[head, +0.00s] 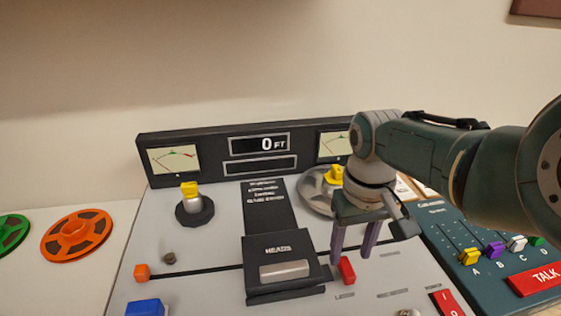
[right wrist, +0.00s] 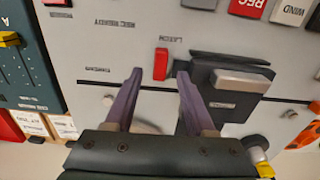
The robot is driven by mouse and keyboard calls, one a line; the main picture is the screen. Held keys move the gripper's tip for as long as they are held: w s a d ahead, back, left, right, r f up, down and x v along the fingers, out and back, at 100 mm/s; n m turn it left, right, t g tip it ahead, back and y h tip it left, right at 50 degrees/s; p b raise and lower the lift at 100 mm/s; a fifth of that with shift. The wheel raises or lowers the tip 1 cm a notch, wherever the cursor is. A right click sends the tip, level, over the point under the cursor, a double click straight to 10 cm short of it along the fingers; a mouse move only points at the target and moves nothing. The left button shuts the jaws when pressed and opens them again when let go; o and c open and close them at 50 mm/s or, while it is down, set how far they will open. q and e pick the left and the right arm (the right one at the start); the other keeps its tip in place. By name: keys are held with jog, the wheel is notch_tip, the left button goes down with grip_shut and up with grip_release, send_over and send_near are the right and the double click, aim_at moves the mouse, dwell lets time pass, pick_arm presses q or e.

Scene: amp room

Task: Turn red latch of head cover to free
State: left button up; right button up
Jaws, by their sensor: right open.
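The black head cover (head: 257,250), marked HEADS, sits at the front middle of the tape machine with a silver bar on it. The red latch (head: 347,270) is just right of the cover. In the right wrist view the red latch (right wrist: 161,63) stands beside the word LATCH, with the cover (right wrist: 200,78) to its right. My right gripper (head: 352,254) is open, fingers pointing down over the latch. In the right wrist view the latch shows between and just beyond the fingertips (right wrist: 160,74); I cannot tell whether they touch it. My left gripper is not in view.
A fader panel (head: 450,235) with coloured knobs and a red TALK button (head: 536,281) is at the right. A reel (head: 318,190) stands behind my gripper. Orange (head: 77,234) and green reels lie further left.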

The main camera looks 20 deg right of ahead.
aim_at(348, 266)
pick_arm(q)
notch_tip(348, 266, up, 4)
jog(key=p, duration=0.2)
jog(key=shift+p, duration=0.35)
pick_arm(e)
notch_tip(348, 266, up, 6)
